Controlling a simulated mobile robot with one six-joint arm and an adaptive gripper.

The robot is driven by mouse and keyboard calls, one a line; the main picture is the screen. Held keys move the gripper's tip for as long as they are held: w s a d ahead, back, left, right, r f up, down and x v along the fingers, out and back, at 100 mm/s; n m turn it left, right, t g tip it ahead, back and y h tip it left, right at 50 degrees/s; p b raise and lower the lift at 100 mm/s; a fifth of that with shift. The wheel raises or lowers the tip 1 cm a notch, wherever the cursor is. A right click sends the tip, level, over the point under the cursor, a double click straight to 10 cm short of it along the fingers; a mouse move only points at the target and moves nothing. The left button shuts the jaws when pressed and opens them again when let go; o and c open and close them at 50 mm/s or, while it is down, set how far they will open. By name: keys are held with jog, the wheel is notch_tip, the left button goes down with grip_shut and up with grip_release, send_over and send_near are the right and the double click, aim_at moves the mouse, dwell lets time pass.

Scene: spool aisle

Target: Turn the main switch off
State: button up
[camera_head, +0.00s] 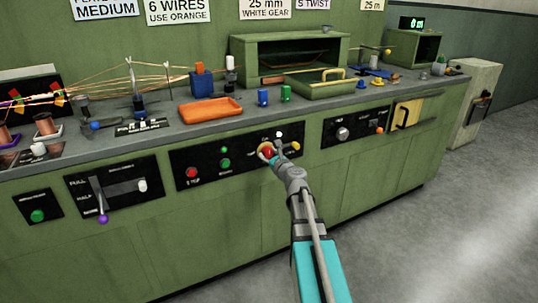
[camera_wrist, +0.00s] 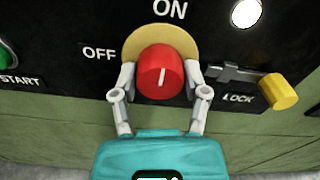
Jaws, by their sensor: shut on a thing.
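The main switch is a red knob (camera_wrist: 161,73) on a yellow round plate (camera_wrist: 146,37), with ON printed above it and OFF to its left. Its white mark points nearly straight up, towards ON. In the head view the red knob (camera_head: 267,150) sits on the black middle panel of the green bench. My gripper (camera_wrist: 160,80) has one finger on each side of the knob and is shut on it. The gripper also shows in the head view (camera_head: 271,153), reaching the panel from the lower right.
Right of the knob is a sliding bolt with a yellow handle (camera_wrist: 280,92), labelled LOCK. A white lamp (camera_wrist: 245,13) glows above it. A green START button (camera_wrist: 5,54) is at the far left. An orange tray (camera_head: 210,110) lies on the bench top. The floor in front is clear.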

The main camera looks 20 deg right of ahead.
jog(key=shift+n, duration=0.3)
jog(key=n, duration=0.3)
jog(key=shift+n, duration=0.3)
jog(key=n, duration=0.4)
jog(key=shift+n, duration=0.3)
jog(key=n, duration=0.4)
jog(key=shift+r, duration=0.1)
jog(key=n, duration=0.5)
jog(key=o, duration=1.1)
jog(key=shift+o, duration=0.2)
